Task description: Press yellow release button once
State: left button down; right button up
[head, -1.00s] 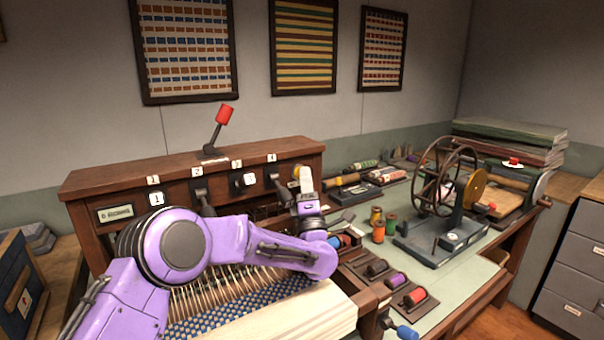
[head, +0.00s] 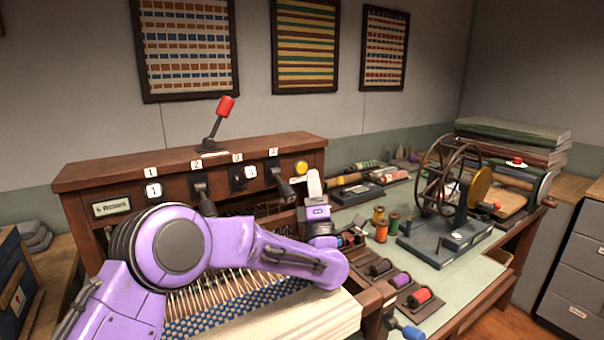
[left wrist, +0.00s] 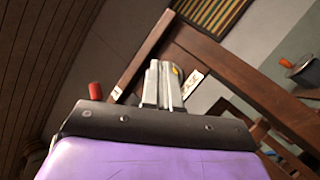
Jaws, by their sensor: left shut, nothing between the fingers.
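The yellow release button (head: 301,167) is a round knob at the right end of the wooden console's front (head: 100,185). It shows whole in the head view. In the left wrist view, a small yellow patch (left wrist: 176,71) shows just beside the fingertips. My left gripper (head: 314,183) has its pale fingers together, with nothing between them. The fingers stand just right of and below the button in the head view, apart from it in the picture; the exact gap in depth I cannot tell. The fingers also show in the left wrist view (left wrist: 160,85). My right gripper is out of view.
Numbered dark levers (head: 278,180) line the console, and a red-tipped lever (head: 222,115) rises above it. A loom with warp threads and blue patterned cloth (head: 215,318) lies below my left arm. Spools (head: 402,279) and a wheeled winder (head: 445,195) stand to the right.

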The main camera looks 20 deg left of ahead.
pick_arm(q)
jog(key=shift+s+d+r+b, duration=0.15)
jog(key=shift+s+d+b, duration=0.45)
jog(key=shift+s+d, duration=0.5)
jog(key=shift+d, duration=0.1)
